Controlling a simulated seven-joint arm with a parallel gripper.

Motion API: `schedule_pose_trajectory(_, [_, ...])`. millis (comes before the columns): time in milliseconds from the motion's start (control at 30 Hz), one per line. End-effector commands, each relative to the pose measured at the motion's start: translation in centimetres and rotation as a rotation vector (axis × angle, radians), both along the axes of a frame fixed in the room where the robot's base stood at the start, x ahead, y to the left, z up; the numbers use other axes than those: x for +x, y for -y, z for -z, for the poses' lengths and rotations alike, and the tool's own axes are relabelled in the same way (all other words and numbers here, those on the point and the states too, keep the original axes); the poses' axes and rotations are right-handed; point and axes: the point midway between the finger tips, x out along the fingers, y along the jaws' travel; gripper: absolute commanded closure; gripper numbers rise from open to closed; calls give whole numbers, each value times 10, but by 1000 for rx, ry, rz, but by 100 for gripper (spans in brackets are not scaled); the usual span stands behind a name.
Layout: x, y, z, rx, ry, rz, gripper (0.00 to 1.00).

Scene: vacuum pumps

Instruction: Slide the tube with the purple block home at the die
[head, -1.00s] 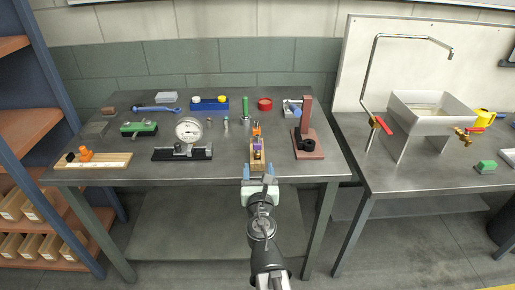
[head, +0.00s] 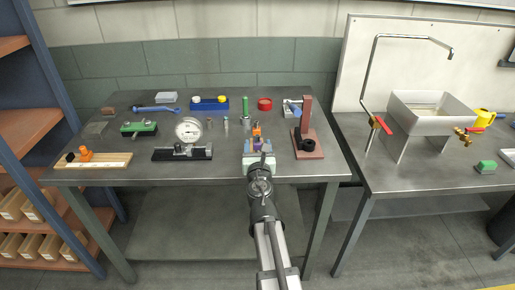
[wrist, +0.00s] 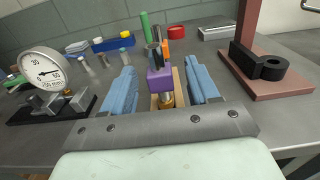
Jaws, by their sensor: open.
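The purple block (wrist: 160,79) sits above a narrow wooden board (wrist: 181,88), in the middle of the wrist view. A short brass-coloured tube end (wrist: 167,99) shows below it on the near side. Dark upright parts and an orange piece (wrist: 165,47) stand just behind the block; I cannot tell which is the die. The orange piece also shows in the head view (head: 257,131). My gripper (wrist: 160,68) is open, with one blue finger on each side of the purple block and a gap on both sides. In the head view my gripper (head: 259,146) hides most of the board.
A dial gauge on a black base (head: 189,131) stands to the left. A reddish stand with a black ring (head: 308,144) stands close on the right. The bench's front edge lies under my arm.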

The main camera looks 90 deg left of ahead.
Motion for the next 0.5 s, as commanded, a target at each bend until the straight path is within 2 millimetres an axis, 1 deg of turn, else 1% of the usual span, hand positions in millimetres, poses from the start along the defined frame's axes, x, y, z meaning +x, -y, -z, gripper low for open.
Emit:
schedule_pose_trajectory(33, [0, -11, 0, 0, 0, 0, 40])
schedule_pose_trajectory(100, [0, -17, 0, 0, 0, 0, 40])
schedule_pose_trajectory(200, [0, -20, 0, 0, -1, 0, 40])
schedule_pose_trajectory(367, [0, -19, 0, 0, 0, 0, 40])
schedule_pose_trajectory(500, [0, -19, 0, 0, 0, 0, 52])
